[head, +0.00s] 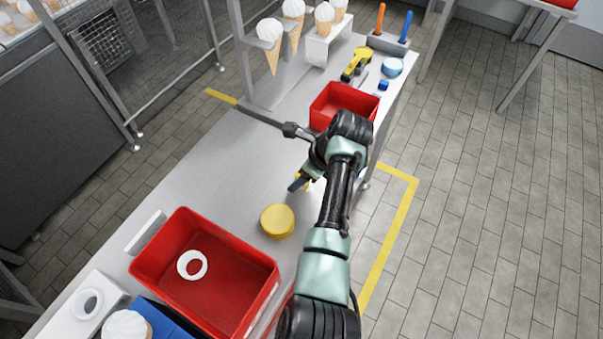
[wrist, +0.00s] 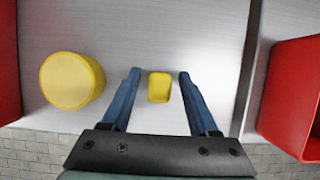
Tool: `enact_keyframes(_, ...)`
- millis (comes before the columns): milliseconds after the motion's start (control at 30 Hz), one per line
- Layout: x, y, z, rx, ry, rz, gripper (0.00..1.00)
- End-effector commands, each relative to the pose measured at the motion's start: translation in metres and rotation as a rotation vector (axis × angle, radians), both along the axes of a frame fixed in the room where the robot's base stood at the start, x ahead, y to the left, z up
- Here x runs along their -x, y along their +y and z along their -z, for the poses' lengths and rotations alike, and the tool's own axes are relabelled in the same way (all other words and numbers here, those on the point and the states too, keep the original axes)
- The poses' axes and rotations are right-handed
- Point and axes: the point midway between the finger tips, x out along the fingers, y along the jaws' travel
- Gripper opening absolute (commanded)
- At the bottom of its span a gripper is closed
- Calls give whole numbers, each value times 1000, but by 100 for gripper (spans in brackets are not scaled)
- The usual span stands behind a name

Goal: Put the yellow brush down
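My gripper (wrist: 159,74) is open in the wrist view, with its two blue fingers spread. A small yellow block-shaped piece (wrist: 159,87) shows between the fingers, with a gap on each side; it seems to be on the steel table and may be the yellow brush. I cannot make out bristles. A round yellow piece (wrist: 72,80) stands left of the fingers, clear of them. In the head view the round yellow piece (head: 277,221) sits on the table near my gripper (head: 299,184). My arm mostly hides the small piece there.
A red bin (head: 205,275) holding a white ring (head: 192,265) stands at the near end. Another red bin (head: 343,105) stands beyond my gripper. A yellow tool (head: 356,64) and a pale-blue round piece (head: 392,67) lie farther back. The table's middle left is clear.

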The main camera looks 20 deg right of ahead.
Motion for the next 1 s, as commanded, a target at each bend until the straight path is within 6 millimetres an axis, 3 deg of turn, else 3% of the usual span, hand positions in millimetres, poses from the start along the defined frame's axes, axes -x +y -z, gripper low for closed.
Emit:
enact_keyframes(367,1,-1,-7,1,-2,1,61)
enact_keyframes(800,27,-22,-84,2,-4,2,61)
enact_keyframes(1000,35,-29,-107,1,-2,2,61)
